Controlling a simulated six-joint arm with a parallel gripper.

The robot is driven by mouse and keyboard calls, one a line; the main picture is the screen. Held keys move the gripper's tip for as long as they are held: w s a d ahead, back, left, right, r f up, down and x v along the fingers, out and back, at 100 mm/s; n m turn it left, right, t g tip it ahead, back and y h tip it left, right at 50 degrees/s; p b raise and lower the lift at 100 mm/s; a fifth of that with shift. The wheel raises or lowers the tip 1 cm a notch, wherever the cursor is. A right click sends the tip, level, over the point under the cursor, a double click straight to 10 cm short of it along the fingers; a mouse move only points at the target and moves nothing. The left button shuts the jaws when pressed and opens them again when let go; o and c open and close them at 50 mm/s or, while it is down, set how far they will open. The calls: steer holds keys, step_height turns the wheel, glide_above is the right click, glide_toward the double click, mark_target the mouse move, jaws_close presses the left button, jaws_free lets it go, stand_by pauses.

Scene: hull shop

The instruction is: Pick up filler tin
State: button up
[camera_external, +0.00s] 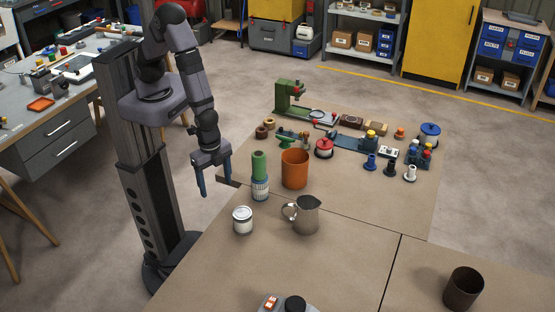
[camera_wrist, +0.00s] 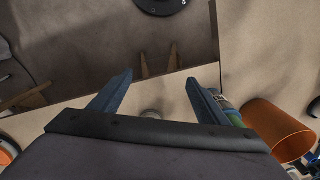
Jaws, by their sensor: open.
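A short white tin (camera_external: 243,220) with a label stands upright on the brown worktop, left of a metal jug; it looks like the filler tin, but I cannot read the label. My gripper (camera_external: 214,176) is open and empty, up and left of the tin and apart from it. In the wrist view my gripper's (camera_wrist: 157,92) two blue fingers are spread with nothing gripped between them. A small pale round shape (camera_wrist: 151,113) shows beyond them, partly hidden by the gripper body; I cannot tell what it is.
A green cylinder (camera_external: 259,163) on a labelled base and an orange pot (camera_external: 295,170) stand right of my gripper. The metal jug (camera_external: 304,215) is close to the tin. A dark cup (camera_external: 463,289) stands far right.

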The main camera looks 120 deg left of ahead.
mark_target(242, 212)
steer(key=w+d+r+t, duration=0.1)
steer(key=w, duration=0.2)
steer(key=w+d+r+t+h, duration=0.1)
steer(key=w+d, duration=0.1)
steer(key=w, duration=0.2)
steer(key=w+d+r+t+h, duration=0.1)
steer(key=w+t, duration=0.1)
steer(key=w, duration=0.2)
steer(key=shift+d+r, duration=0.15)
steer(key=shift+d, duration=0.25)
steer(key=shift+x, duration=1.05)
steer(key=shift+s+b+x, duration=0.1)
steer(key=shift+b+x, duration=0.5)
steer(key=shift+x, duration=0.35)
steer(key=shift+s+b+x, duration=0.15)
steer(key=shift+b+x, duration=0.45)
steer(key=shift+x, duration=1.15)
steer(key=shift+r, duration=0.1)
steer(key=c, duration=1.4)
steer(key=shift+o, duration=0.2)
steer(key=shift+r, duration=0.15)
